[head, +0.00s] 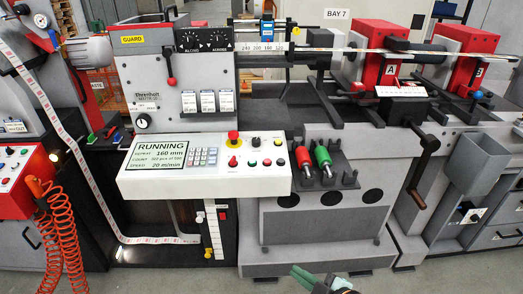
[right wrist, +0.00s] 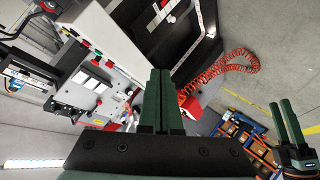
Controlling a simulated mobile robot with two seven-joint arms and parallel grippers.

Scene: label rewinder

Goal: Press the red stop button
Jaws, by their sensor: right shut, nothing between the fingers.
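The red stop button (head: 233,136) is a red mushroom head on a yellow base at the top edge of the white control panel (head: 140,185).
A dark crank handle (head: 424,165) juts out farther right. An orange coiled hose (head: 62,235) hangs at the left. A label web (head: 100,205) runs down left of the panel. The floor in front is clear.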

